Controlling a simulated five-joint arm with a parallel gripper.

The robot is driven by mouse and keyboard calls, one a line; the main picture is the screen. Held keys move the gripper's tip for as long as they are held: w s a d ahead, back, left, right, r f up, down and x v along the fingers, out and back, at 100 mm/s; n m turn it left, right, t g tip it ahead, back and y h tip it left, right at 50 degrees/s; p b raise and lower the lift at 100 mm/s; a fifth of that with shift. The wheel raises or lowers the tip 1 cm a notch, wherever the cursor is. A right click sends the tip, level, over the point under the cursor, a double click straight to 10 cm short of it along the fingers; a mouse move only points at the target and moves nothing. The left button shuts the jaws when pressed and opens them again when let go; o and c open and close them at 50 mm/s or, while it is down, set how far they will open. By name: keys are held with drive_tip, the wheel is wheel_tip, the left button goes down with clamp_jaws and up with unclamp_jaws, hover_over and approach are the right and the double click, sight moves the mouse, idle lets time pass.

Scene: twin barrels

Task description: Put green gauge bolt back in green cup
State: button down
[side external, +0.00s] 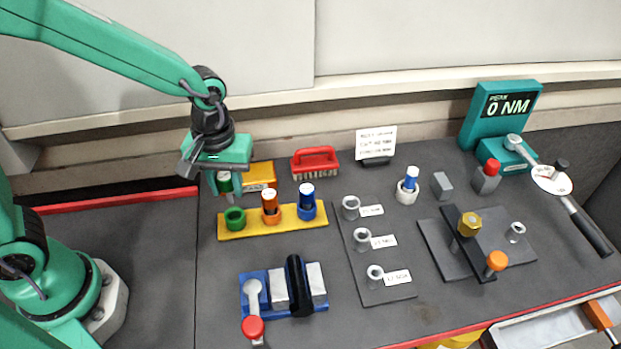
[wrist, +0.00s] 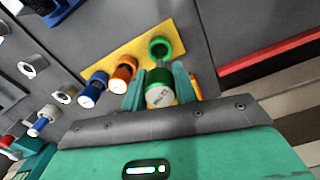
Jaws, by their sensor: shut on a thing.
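My gripper (side external: 226,186) is shut on the green gauge bolt (side external: 224,182). It holds the bolt above and just behind the green cup (side external: 235,219) in the side external view. In the wrist view the bolt's pale end face (wrist: 159,96) shows between the green fingers (wrist: 160,90). There the green cup (wrist: 160,47) lies just beyond the bolt, and its opening looks empty. The cup stands at the left end of the yellow rack (side external: 250,232). The bolt's lower end is partly hidden by the fingers.
An orange bolt (side external: 269,201) and a blue bolt (side external: 307,194) stand in the rack's other cups. A blue vise (side external: 283,290) stands in front. The mat left of the rack is clear.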

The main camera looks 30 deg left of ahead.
sight(231, 203)
drive_tip(key=shift+f, duration=1.3)
drive_tip(key=shift+f, duration=1.9)
idle(1.0)
drive_tip(key=c, duration=1)
unclamp_jaws()
drive_tip(key=shift+r, duration=0.15)
drive_tip(key=shift+r, duration=3.8)
drive_tip(key=shift+a, duration=0.1)
